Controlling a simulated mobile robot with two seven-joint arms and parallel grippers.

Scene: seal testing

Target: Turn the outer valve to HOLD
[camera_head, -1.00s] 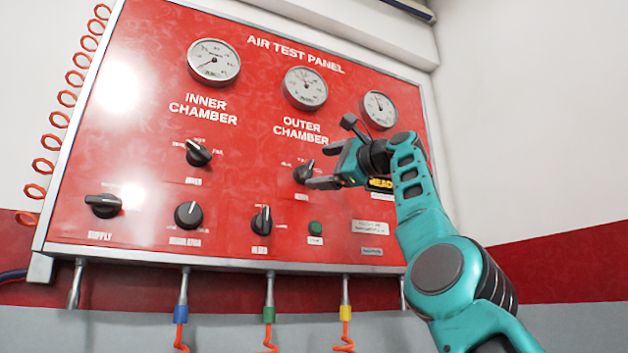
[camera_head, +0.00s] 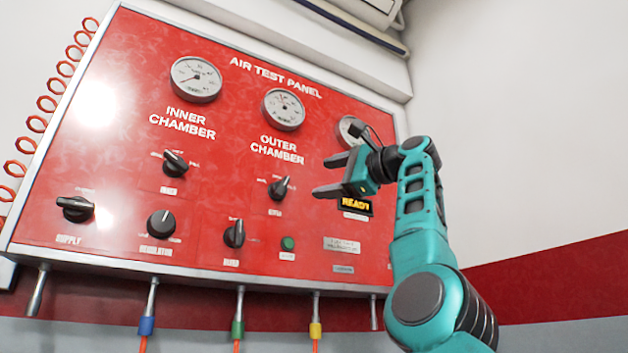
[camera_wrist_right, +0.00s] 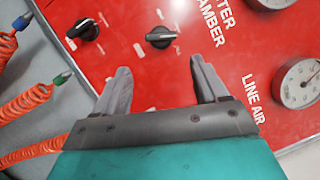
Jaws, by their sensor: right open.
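The outer valve (camera_head: 279,189) is a black knob with a pale pointer line, below the OUTER CHAMBER lettering on the red air test panel (camera_head: 215,130). In the head view its pointer end tilts up and to the right; its small labels are too blurred to read. My right gripper (camera_head: 330,175) is open and empty, to the right of the outer valve and apart from it. In the right wrist view the outer valve (camera_wrist_right: 160,38) shows beyond and between the two open fingers (camera_wrist_right: 163,85). My left gripper is not in view.
The inner valve (camera_head: 175,165), supply knob (camera_head: 75,209), regulator (camera_head: 161,223) and a lower black knob (camera_head: 234,233) are on the panel. A green button (camera_head: 288,243) and a READY display (camera_head: 356,203) are near my right gripper. Gauges (camera_head: 284,109) line the top.

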